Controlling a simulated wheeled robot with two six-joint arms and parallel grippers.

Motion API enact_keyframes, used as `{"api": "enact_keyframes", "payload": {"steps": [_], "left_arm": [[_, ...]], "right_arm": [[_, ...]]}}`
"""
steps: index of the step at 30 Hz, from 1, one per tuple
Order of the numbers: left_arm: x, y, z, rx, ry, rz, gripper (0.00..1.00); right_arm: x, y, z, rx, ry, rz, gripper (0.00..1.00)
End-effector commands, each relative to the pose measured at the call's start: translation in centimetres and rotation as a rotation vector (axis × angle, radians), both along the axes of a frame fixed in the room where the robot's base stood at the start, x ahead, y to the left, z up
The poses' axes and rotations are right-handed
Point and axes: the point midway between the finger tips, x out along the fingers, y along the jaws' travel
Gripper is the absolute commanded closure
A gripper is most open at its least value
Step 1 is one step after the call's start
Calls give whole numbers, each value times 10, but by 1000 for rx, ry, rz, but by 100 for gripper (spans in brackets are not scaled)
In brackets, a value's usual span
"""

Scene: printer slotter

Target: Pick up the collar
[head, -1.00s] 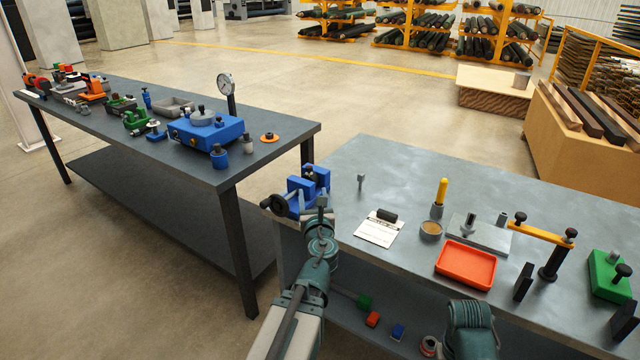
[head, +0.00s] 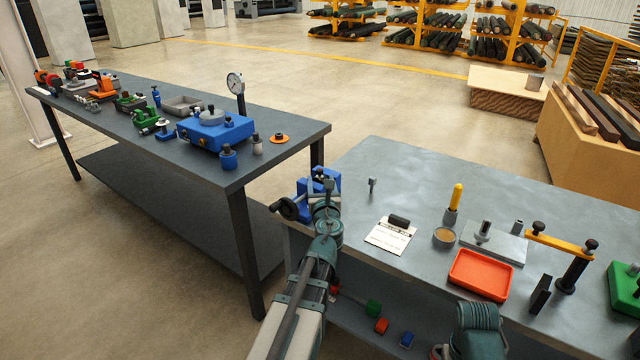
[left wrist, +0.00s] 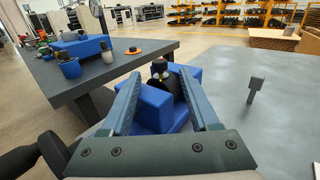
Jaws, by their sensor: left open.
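My left gripper (head: 327,192) is open over the near side of a blue vise (head: 305,205) at the left edge of the right table. In the left wrist view, the open fingers (left wrist: 160,80) frame the vise (left wrist: 153,107). A dark rounded part (left wrist: 181,88) with a dark-topped knob (left wrist: 160,68) shows between the blue jaws; I cannot tell whether it is the collar. Nothing is held between the fingers. In the head view, the gripper partly hides the vise. My right gripper is out of view; only part of its arm shows.
A small grey post (head: 372,185) stands right of the vise. A white card (head: 390,236), a tan-topped cup (head: 444,237), a red tray (head: 481,274) and a grey plate (head: 494,244) lie farther right. The left table (head: 262,165) holds several fixtures. A floor gap separates the tables.

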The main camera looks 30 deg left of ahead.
Motion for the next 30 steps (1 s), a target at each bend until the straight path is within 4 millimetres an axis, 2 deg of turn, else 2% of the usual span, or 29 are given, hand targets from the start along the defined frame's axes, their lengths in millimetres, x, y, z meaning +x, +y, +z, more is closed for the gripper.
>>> {"api": "enact_keyframes", "payload": {"steps": [10,19,27,29,30], "left_arm": [[33,21,0,0,0,0,38],[36,23,0,0,0,-1,40],[36,23,0,0,0,-1,89],[36,23,0,0,0,-1,100],[36,23,0,0,0,-1,100]], "right_arm": [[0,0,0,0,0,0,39],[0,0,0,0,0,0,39],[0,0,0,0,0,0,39],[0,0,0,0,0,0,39],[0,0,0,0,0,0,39]]}}
